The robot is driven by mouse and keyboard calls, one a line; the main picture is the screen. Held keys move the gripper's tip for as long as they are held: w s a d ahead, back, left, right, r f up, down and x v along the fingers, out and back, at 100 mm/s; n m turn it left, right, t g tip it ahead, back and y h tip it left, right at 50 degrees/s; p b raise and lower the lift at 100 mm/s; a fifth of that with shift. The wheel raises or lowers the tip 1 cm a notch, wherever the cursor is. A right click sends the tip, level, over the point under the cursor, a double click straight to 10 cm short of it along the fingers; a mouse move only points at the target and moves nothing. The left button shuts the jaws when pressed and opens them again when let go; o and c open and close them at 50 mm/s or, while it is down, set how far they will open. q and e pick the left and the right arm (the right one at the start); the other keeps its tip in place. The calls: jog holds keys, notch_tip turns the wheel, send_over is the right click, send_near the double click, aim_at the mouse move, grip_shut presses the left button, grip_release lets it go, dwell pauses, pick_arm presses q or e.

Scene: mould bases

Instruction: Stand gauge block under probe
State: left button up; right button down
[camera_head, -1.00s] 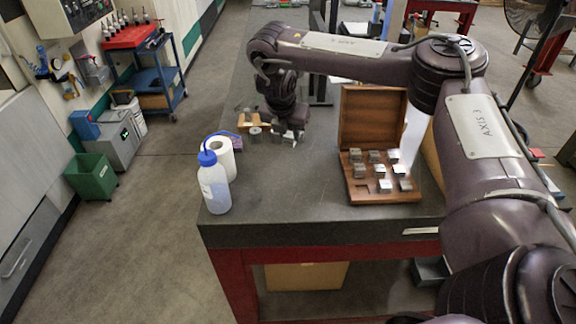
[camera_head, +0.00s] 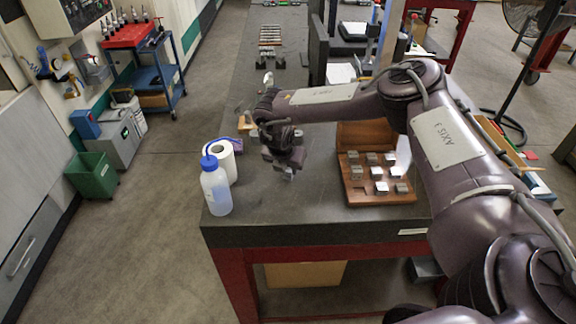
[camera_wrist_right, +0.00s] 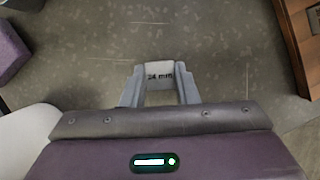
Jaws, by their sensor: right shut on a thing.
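My right gripper (camera_head: 284,172) is over the dark stone bench, left of the wooden case. In the right wrist view, the gripper (camera_wrist_right: 160,82) is shut on a small grey gauge block (camera_wrist_right: 160,70) between its fingertips. The block's face carries a printed size that reads like 24 mm. Its height above the bench is hard to judge. The open wooden case (camera_head: 382,198) holds several other metal blocks. A pale round part (camera_head: 268,78) shows just behind my right wrist. I cannot tell whether it belongs to the probe. My left gripper is not in view.
A blue-capped bottle (camera_head: 216,190) and a white paper roll (camera_head: 224,158) stand near the bench's left edge. A small wooden piece (camera_head: 236,122) is partly hidden behind my arm. Bare stone bench (camera_head: 285,205) lies in front of my gripper.

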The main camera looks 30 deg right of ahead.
jog(key=c, duration=1.5)
grip_release()
jog(key=shift+f, duration=0.1)
jog(key=o, duration=0.4)
